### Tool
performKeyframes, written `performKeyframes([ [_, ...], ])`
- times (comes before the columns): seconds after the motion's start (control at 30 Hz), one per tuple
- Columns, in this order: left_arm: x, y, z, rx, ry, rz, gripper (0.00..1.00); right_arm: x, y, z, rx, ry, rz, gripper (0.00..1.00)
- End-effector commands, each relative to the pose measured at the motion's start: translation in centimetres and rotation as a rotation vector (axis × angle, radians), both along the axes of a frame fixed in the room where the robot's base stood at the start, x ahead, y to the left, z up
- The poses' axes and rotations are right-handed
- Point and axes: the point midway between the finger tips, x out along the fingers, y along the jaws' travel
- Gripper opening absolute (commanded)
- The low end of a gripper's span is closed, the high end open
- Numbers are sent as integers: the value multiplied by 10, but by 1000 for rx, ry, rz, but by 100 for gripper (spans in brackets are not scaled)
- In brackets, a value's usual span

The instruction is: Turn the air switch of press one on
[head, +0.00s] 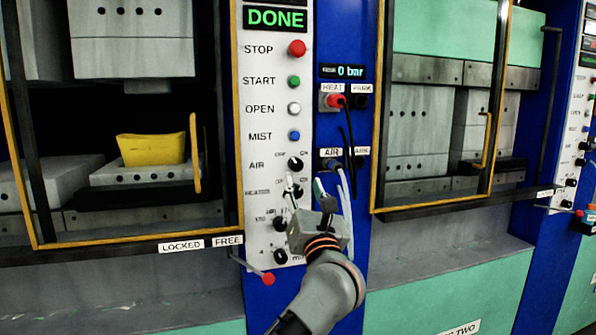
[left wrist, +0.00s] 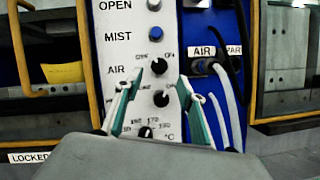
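The control panel (head: 265,130) of the left press has a DONE display at the top and a column of buttons. The black AIR switch (head: 295,163) sits below the blue MIST button; it also shows in the left wrist view (left wrist: 159,71). OFF and ON are printed above it; I cannot tell which way its pointer is set. My left gripper (head: 304,184) is in front of the panel, just below the AIR switch. In the left wrist view its two fingers (left wrist: 158,78) are spread, with the switch between the tips and nothing held. My right gripper is not in view.
A second black knob (left wrist: 161,99) and a temperature dial (left wrist: 146,131) lie close below. Hoses (head: 346,180) hang right of the panel. A red-tipped lever (head: 267,278) juts out below. The left press holds a yellow piece (head: 151,149) behind its yellow-edged door.

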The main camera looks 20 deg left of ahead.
Motion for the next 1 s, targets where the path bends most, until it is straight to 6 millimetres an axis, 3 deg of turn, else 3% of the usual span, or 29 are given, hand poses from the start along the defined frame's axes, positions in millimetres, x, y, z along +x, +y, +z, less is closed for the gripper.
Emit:
performKeyframes([
  [0.43,51,28,24,4,-1,4,39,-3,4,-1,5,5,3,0],
  [0.87,60,33,27,3,0,3,39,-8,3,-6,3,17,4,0],
  [1.0,60,33,27,3,0,3,6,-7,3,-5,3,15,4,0],
])
